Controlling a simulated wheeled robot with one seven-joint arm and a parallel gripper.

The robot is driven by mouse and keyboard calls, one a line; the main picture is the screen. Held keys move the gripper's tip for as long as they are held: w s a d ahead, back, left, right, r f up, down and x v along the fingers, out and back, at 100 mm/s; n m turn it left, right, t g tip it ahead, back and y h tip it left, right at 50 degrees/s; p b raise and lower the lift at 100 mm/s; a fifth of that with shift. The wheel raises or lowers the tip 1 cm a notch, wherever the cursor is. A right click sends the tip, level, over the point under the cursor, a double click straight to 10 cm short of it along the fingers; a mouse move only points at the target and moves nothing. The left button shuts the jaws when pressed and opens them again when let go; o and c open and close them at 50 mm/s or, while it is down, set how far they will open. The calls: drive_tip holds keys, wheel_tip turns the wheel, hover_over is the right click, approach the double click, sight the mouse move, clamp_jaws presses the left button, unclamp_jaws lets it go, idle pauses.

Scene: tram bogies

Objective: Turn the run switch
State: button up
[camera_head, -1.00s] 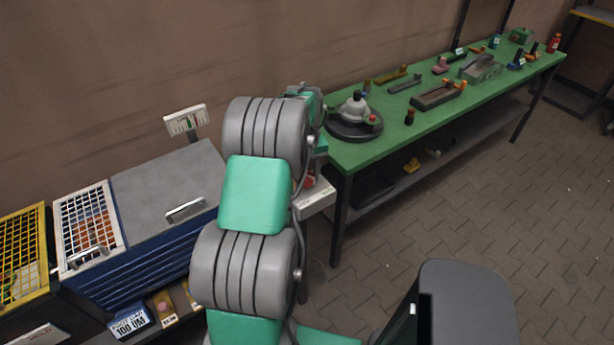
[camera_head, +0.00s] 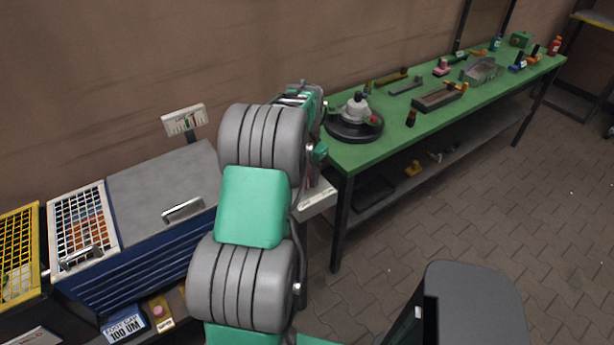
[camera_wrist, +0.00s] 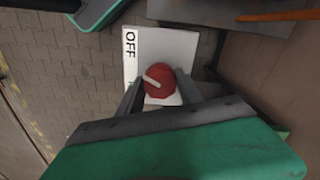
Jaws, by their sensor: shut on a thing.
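The run switch (camera_wrist: 160,81) is a red round knob with a pale pointer bar. It sits on a white plate (camera_wrist: 170,45) with a label strip reading "OFF" in the wrist view. The rest of the label is mostly hidden. My gripper (camera_wrist: 159,88) has a finger on each side of the knob and is shut on it. The pale bar lies aslant across the knob. In the head view, my arm hides the knob and my fingers; part of a white box (camera_head: 316,201) shows beside the arm.
A green workbench (camera_head: 400,132) with a round turntable device (camera_head: 354,122) and several tools stands to the right. A blue cabinet with a grey lid (camera_head: 160,180) and a crate with a white grid (camera_head: 82,225) stand to the left. Paved floor lies open at right.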

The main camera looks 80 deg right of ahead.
sight(307, 176)
drive_tip(key=shift+r+m, duration=0.1)
drive_tip(key=shift+m, duration=1.2)
drive_tip(key=o, duration=1.4)
drive_tip(key=shift+c, duration=0.2)
wheel_tip(307, 176, up, 8)
drive_tip(key=shift+f+b, duration=0.15)
drive_tip(key=shift+b, duration=0.55)
